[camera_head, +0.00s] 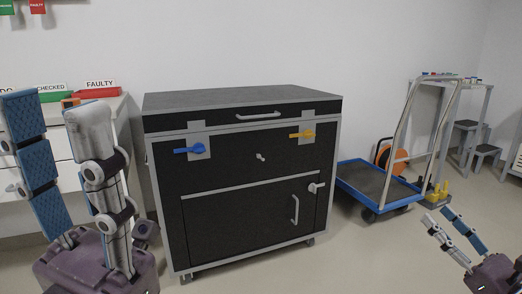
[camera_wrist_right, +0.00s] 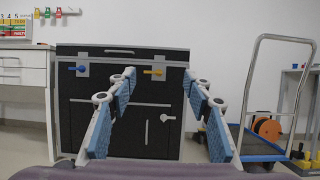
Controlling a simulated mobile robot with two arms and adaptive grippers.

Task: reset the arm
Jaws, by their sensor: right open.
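My left gripper (camera_head: 55,112) stands large at the left of the head view, fingers pointing up. Its blue-padded finger and grey finger are apart, with nothing seen between them. My right gripper (camera_head: 440,217) is at the lower right of the head view, over the floor. In the right wrist view, my right gripper (camera_wrist_right: 158,80) shows two blue-padded fingers wide apart and empty. They point towards a black cabinet (camera_wrist_right: 120,142) that stands some way beyond them. The cabinet (camera_head: 240,225) also fills the middle of the head view. Neither gripper visibly touches anything.
The cabinet has a blue handle (camera_head: 188,150), a yellow handle (camera_head: 302,135) and a lower door. A blue platform trolley (camera_head: 357,178) stands right of it, near an orange reel (camera_head: 391,157). A white counter (camera_head: 120,110) with labelled trays is at left. Floor in front is clear.

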